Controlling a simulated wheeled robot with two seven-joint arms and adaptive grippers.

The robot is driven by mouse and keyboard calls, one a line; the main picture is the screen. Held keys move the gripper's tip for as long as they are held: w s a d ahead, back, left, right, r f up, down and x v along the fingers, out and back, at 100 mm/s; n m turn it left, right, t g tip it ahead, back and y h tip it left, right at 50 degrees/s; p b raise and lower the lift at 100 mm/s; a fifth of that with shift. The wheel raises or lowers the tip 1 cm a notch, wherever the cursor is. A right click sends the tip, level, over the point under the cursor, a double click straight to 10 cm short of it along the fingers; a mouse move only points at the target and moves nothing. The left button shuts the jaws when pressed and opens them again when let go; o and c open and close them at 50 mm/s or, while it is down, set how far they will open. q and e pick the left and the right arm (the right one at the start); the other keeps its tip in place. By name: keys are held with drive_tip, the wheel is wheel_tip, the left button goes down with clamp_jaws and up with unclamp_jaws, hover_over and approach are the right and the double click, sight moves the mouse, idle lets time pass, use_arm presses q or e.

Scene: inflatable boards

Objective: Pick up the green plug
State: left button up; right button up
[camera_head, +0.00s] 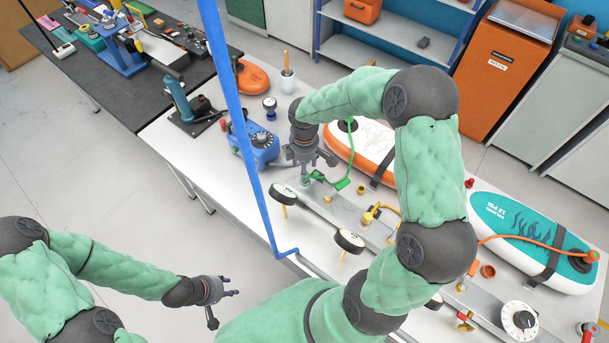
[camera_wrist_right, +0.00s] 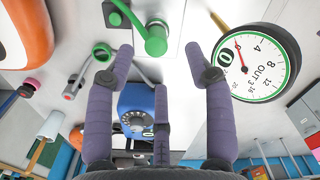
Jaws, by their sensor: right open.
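A small round green piece, which looks like the green plug (camera_wrist_right: 102,50), sits beside the tip of the left finger in the right wrist view. My arm and gripper seem to hide it in the head view. My right gripper (camera_wrist_right: 160,82) is open above the white table, its fingers spread and nothing between them. In the head view my right gripper (camera_head: 312,163) points down near a green hose fitting. That fitting (camera_wrist_right: 155,40) stands upright near the plug in the wrist view. My left gripper (camera_head: 226,302) is open and empty, away from the table at the lower left.
A gauge (camera_wrist_right: 258,62) stands close on the right in the wrist view. A blue pump box (camera_head: 258,146), an orange-rimmed board (camera_head: 350,150) and a yellow fitting (camera_head: 371,215) surround my right gripper. A blue post (camera_head: 238,110) crosses the table's near side. A teal board (camera_head: 505,240) lies farther right.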

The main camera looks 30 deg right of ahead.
drive_tip(key=shift+w+f, duration=0.1)
drive_tip(key=shift+f, duration=1)
drive_tip(key=f, duration=0.4)
drive_tip(key=shift+d+b, duration=0.2)
drive_tip(key=shift+b, duration=0.1)
clamp_jaws()
